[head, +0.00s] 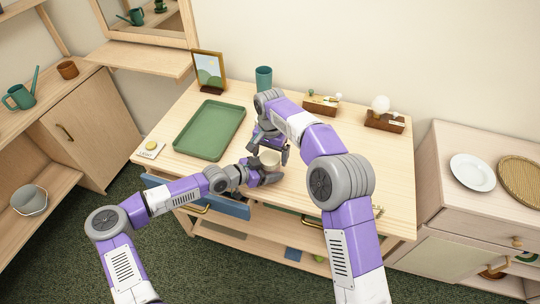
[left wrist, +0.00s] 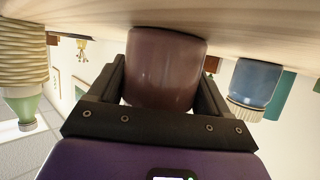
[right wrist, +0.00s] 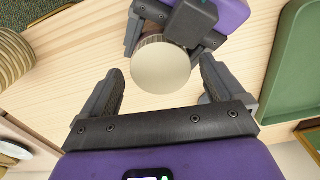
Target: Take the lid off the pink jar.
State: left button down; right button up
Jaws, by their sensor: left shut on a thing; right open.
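The pink jar (left wrist: 165,65) shows a dull brownish-pink body in the left wrist view, standing on the wooden desk top. My left gripper (left wrist: 160,95) is shut on its body, one finger on each side. Its round cream lid (right wrist: 162,66) is on top and hides most of the jar in the right wrist view; the lid also shows in the head view (head: 270,159). My right gripper (right wrist: 160,90) is open and empty, fingers apart, close to the lid. In the head view my right gripper (head: 272,150) hangs over the jar from behind, and my left gripper (head: 262,173) comes in from the left.
A green tray (head: 236,113) lies left of the jar. A teal cup (head: 264,78), a picture frame (head: 209,71) and wooden stands (head: 385,121) are along the back. A blue jar (left wrist: 259,83) stands near the held one. A blue-fronted drawer (head: 234,208) is below my left arm.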

jog(key=shift+r, duration=1.75)
pick_arm(q)
grip_release()
